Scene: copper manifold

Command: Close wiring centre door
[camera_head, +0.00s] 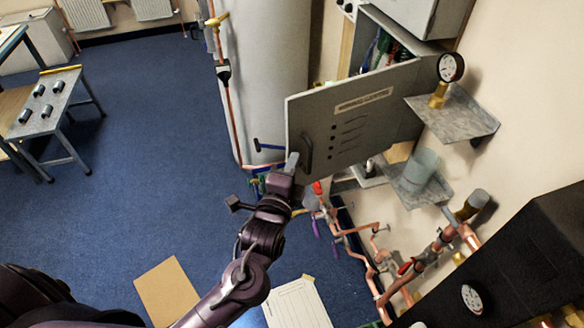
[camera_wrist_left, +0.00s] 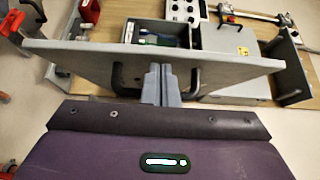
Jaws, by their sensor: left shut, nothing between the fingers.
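The wiring centre door (camera_head: 350,122) is a grey panel with a label, a column of dark marks and a dark bar handle (camera_head: 306,153) near its left edge. It stands open, swung out from the grey wiring centre box (camera_head: 373,42), whose coloured wires show. My left gripper (camera_head: 291,162) is at the door's lower left corner, close to the handle. In the left wrist view its fingers (camera_wrist_left: 160,82) are together and empty, in front of the door panel (camera_wrist_left: 80,55), with dark handle parts to either side. Whether they touch the door I cannot tell. My right gripper is not in view.
A white cylinder tank (camera_head: 265,80) stands left of the door. A gauge (camera_head: 451,67) and a grey shelf (camera_head: 460,115) are on the wall to the right. Copper pipes (camera_head: 385,265) run below. Open blue floor (camera_head: 150,190) lies to the left.

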